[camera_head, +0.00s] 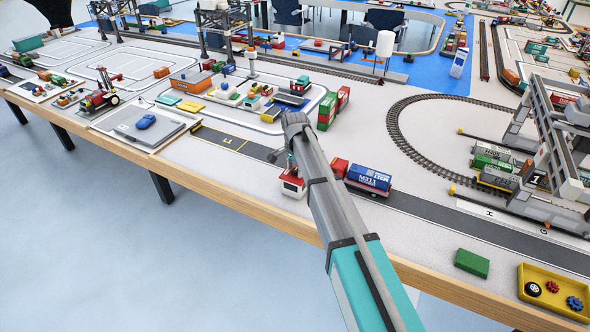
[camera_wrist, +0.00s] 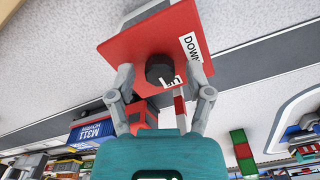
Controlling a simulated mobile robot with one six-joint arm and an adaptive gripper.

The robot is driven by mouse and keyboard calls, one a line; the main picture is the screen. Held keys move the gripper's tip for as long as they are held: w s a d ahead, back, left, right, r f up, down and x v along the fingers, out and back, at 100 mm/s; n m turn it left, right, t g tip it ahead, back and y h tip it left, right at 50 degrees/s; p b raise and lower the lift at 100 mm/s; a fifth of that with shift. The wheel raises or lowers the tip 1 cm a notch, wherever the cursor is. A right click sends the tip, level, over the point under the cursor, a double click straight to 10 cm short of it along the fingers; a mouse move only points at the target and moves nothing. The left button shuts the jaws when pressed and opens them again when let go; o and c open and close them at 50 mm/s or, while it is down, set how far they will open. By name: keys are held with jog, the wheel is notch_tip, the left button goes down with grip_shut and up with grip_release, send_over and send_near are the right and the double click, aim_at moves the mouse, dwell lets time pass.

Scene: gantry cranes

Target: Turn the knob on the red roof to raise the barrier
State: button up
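The red roof (camera_wrist: 130,45) fills the upper middle of the wrist view. It carries a dark, faceted knob (camera_wrist: 159,70) and white labels, one reading "DOWN"; another is partly hidden by the knob. My gripper (camera_wrist: 161,78) is open, its grey fingers on either side of the knob with gaps showing. I cannot tell how far above the roof they are. A red-and-white striped piece, perhaps the barrier (camera_wrist: 180,112), shows below the roof. In the head view the small red-and-white hut (camera_head: 292,184) stands beside the road under my arm, which hides part of it.
A blue M311 container truck (camera_head: 367,179) stands on the road right of the hut and also shows in the wrist view (camera_wrist: 90,132). Red and green containers (camera_head: 327,110) stand behind. A green block (camera_head: 472,263) and a yellow tray (camera_head: 553,291) lie near the front edge.

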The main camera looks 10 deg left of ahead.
aim_at(295, 170)
jog(key=shift+n, duration=0.4)
dwell(0.4)
jog(key=n, duration=0.7)
jog(key=shift+n, duration=0.4)
jog(key=n, duration=0.9)
notch_tip(295, 170, up, 14)
jog(key=p, duration=1.4)
jog(key=w+d+f+m+y+b, duration=0.1)
jog(key=d+f+m+y+b, duration=0.2)
jog(key=d+m+b, duration=0.3)
jog(key=d+f+m+y+b, duration=0.3)
jog(key=d+f+m+b, duration=0.2)
jog(key=d+m, duration=0.4)
jog(key=w+d+f+m+t+y+b, duration=0.1)
jog(key=d+f+m+y+b, duration=0.2)
jog(key=d+m+b, duration=0.4)
jog(key=shift+w+d+f+y, duration=0.1)
jog(key=shift+d+f+y, duration=0.05)
jog(key=shift+d, duration=1)
jog(key=shift+w+d+f+y, duration=0.1)
jog(key=shift+d+f, duration=0.05)
jog(key=shift+d, duration=0.95)
jog(key=shift+w+d+f+y, duration=0.1)
jog(key=shift+d+f+y, duration=0.05)
jog(key=shift+d, duration=1)
jog(key=shift+d+m+t+b, duration=0.3)
jog(key=shift+d+m+b, duration=0.3)
jog(key=shift+d+m, duration=0.45)
